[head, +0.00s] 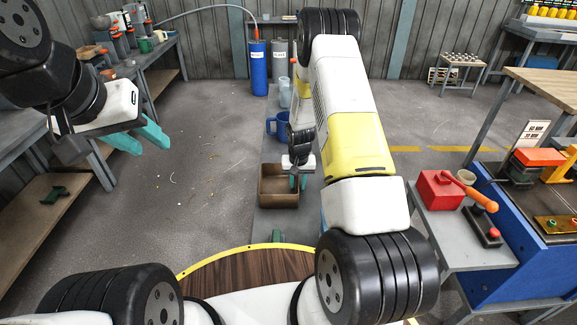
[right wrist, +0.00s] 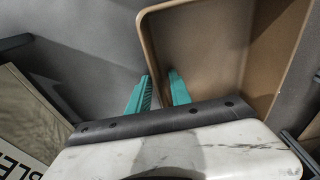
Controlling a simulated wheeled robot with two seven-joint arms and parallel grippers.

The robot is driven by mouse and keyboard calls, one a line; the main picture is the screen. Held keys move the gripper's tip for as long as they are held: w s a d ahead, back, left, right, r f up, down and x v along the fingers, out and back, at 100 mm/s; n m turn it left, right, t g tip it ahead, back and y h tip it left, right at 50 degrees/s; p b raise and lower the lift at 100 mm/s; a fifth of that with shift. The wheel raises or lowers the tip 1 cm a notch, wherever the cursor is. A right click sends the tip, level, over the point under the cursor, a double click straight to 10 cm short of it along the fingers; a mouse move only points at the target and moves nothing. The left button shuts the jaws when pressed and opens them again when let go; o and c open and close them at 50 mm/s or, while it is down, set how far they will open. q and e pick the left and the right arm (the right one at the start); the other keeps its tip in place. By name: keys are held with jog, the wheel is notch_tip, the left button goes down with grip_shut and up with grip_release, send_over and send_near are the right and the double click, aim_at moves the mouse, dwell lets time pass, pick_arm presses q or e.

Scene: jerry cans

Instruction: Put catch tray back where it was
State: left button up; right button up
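The catch tray, a brown open box (head: 278,204), stands in the middle of the head view, over a low grey surface. My right gripper (head: 298,182) reaches down at its right side. In the right wrist view the tray (right wrist: 205,45) fills the upper right, and the teal fingers (right wrist: 160,84) stand close together on either side of its wall. The gripper appears shut on that wall, though the contact itself is partly hidden. My left gripper (head: 147,142) is open and empty at the left, above the floor.
A blue jug (head: 278,125) and clear containers stand behind the tray, with a blue cylinder (head: 258,68) farther back. A green object (head: 277,236) is in front of the tray.

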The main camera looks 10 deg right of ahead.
jog(key=r, duration=0.4)
jog(key=s+r, duration=0.1)
jog(key=r, duration=0.6)
jog(key=shift+s+a+r, duration=0.15)
jog(key=shift+r, duration=0.25)
jog(key=s+a+r+t+y, duration=0.1)
jog(key=s+r, duration=0.3)
jog(key=r, duration=0.6)
jog(key=s+a+r+t, duration=0.1)
jog(key=s+r, duration=0.3)
jog(key=r, duration=0.6)
jog(key=s+a+r+n+t, duration=0.1)
jog(key=s+r, duration=0.5)
jog(key=s, duration=0.4)
jog(key=s+a+r+n+t+y, duration=0.1)
jog(key=s+a+r, duration=0.1)
jog(key=s+r, duration=0.3)
jog(key=s, duration=0.4)
jog(key=shift+s+r+n+t, duration=0.4)
